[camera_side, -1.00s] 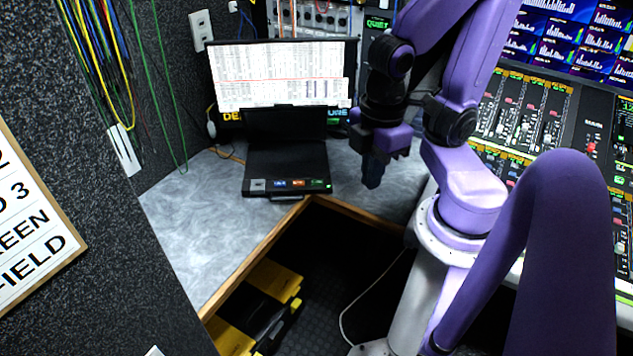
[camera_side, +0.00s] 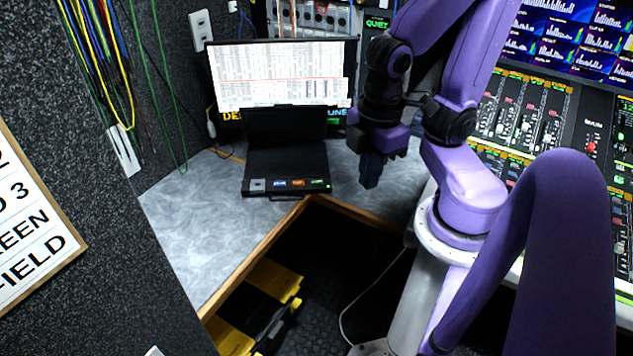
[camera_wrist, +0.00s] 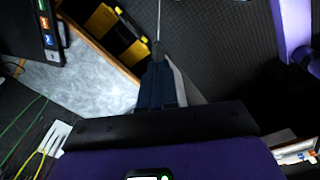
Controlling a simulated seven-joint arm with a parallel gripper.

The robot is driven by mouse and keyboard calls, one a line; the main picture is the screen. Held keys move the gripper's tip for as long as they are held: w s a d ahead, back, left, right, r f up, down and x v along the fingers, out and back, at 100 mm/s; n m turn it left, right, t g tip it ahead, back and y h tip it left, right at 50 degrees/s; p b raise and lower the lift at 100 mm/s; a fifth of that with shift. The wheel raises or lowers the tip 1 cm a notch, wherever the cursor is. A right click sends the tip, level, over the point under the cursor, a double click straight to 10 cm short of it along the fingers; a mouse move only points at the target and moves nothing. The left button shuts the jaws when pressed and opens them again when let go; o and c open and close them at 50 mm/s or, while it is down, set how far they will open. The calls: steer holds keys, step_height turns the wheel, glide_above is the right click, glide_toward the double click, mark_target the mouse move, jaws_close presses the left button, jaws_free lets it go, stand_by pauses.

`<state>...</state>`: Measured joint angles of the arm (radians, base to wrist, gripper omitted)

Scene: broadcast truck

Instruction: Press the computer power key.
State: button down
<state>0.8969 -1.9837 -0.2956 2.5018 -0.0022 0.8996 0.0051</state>
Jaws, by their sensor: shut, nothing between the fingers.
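The black computer (camera_side: 286,165) stands open on the grey counter, its lit screen (camera_side: 280,75) showing rows of text. Its front edge carries small coloured labels or keys: a pale one (camera_side: 257,185), blue, orange and green (camera_side: 318,184). I cannot tell which is the power key. In the wrist view, a corner of the computer (camera_wrist: 38,38) shows at upper left. My gripper (camera_side: 370,184) points down, to the right of the computer and apart from it. Its fingers are shut and empty, and they also show in the wrist view (camera_wrist: 161,88).
The counter (camera_side: 205,225) has a wooden edge (camera_side: 262,248) around a dark opening, with yellow and black cases (camera_side: 272,280) below. A mixing console (camera_side: 525,115) stands at right. Cables (camera_side: 110,70) hang at left. Counter left of the computer is clear.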

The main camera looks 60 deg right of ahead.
steer(key=w+d+f+m+t, duration=0.25)
steer(key=w+f+m, duration=0.25)
steer(key=w, duration=0.5)
steer(key=w+d+f+m+t, duration=0.1)
steer(key=w+d+f+m, duration=0.35)
steer(key=w, duration=0.65)
steer(key=m+t, duration=0.6)
steer(key=m, duration=0.5)
glide_above(320, 182)
step_height(320, 182, down, 11)
steer(key=shift+r+y, duration=0.15)
steer(key=shift+y, duration=0.15)
steer(key=shift+g, duration=0.25)
steer(key=shift+f, duration=4.45)
steer(key=shift+f, duration=0.1)
